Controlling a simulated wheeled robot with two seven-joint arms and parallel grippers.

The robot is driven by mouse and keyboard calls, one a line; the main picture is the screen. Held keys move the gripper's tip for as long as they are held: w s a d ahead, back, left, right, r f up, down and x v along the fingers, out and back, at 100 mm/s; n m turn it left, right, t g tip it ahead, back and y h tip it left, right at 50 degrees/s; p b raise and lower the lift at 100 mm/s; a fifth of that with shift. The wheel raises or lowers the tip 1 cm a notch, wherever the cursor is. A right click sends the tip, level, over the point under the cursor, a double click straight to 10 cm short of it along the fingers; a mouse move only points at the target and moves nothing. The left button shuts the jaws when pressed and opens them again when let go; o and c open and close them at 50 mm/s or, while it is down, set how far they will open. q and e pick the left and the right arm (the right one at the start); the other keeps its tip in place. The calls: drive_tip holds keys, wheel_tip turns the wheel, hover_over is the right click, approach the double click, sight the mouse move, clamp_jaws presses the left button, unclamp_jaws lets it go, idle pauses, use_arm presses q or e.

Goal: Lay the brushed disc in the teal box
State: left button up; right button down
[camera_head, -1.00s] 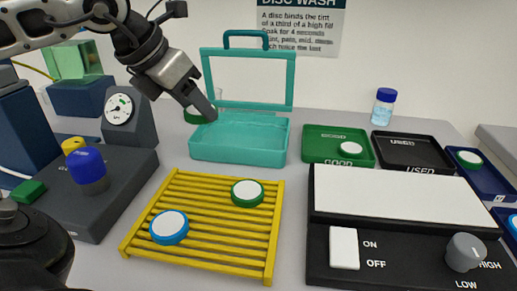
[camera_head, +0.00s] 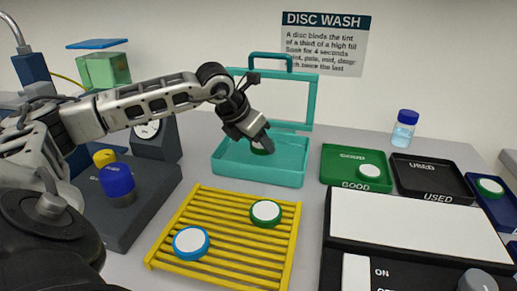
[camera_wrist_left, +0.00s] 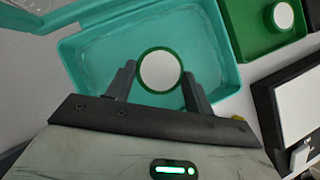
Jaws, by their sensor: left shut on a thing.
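A green-rimmed disc with a white face (camera_wrist_left: 160,70) is between the fingers of my left gripper (camera_head: 262,144). In the head view only part of its green rim (camera_head: 262,151) shows below the fingertips. My left gripper is shut on it, over the inside of the teal box (camera_head: 258,176). The box is open, its framed clear lid raised at the back. In the wrist view the box floor (camera_wrist_left: 98,55) surrounds the disc. I cannot tell whether the disc touches the floor. My right gripper is not in view.
A yellow rack (camera_head: 187,222) in front holds a blue-rimmed disc (camera_head: 191,242) and a green-rimmed disc (camera_head: 265,212). Right of the box are a green GOOD tray (camera_head: 337,167) with a disc, a black USED tray (camera_head: 420,172) and a bottle (camera_head: 404,129). A dial gauge (camera_head: 158,145) stands left.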

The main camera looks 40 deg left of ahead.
sight(255, 146)
use_arm(q)
drive_tip(key=shift+w+f+p, duration=0.15)
drive_tip(key=shift+f, duration=0.75)
drive_tip(key=shift+w+f+p, duration=0.1)
drive_tip(key=shift+f+p, duration=0.05)
drive_tip(key=shift+f, duration=0.75)
drive_tip(key=shift+f, duration=0.15)
drive_tip(key=o, duration=0.9)
drive_tip(key=shift+o, duration=0.2)
drive_tip(key=b+v, duration=0.1)
drive_tip(key=v, duration=1.1)
